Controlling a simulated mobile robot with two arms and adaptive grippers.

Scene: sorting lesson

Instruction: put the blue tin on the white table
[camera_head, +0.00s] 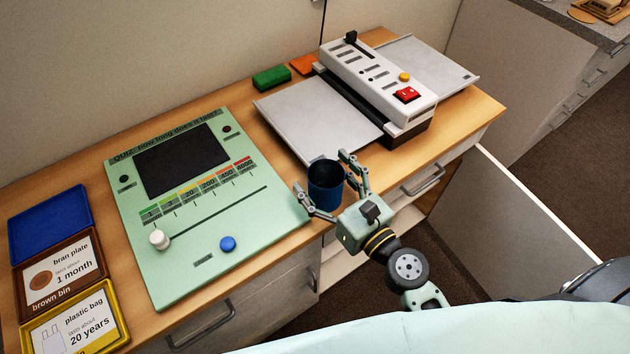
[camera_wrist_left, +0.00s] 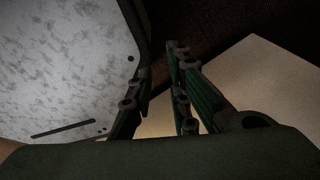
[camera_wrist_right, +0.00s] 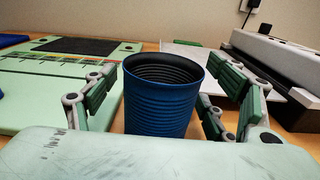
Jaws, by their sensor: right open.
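The blue tin (camera_head: 325,188) is an upright, ribbed, open-topped cylinder with a dark inside. It stands at the front edge of the wooden desk (camera_head: 470,118). My right gripper (camera_head: 322,186) is open, with one finger on each side of the tin. The right wrist view shows the tin (camera_wrist_right: 160,100) between the spread fingers, with a gap at each side. My left gripper (camera_wrist_left: 160,62) shows only in the left wrist view, empty, its fingers a little apart. A pale panel or surface (camera_head: 530,215) lies right of the desk; I cannot tell whether it is the white table.
A green quiz board (camera_head: 280,215) lies left of the tin. A grey-winged machine (camera_head: 345,75) stands behind it. Green (camera_head: 271,77) and orange (camera_head: 303,64) blocks lie at the back. Blue (camera_head: 48,222), brown (camera_head: 93,262) and yellow (camera_head: 122,325) trays are at the far left.

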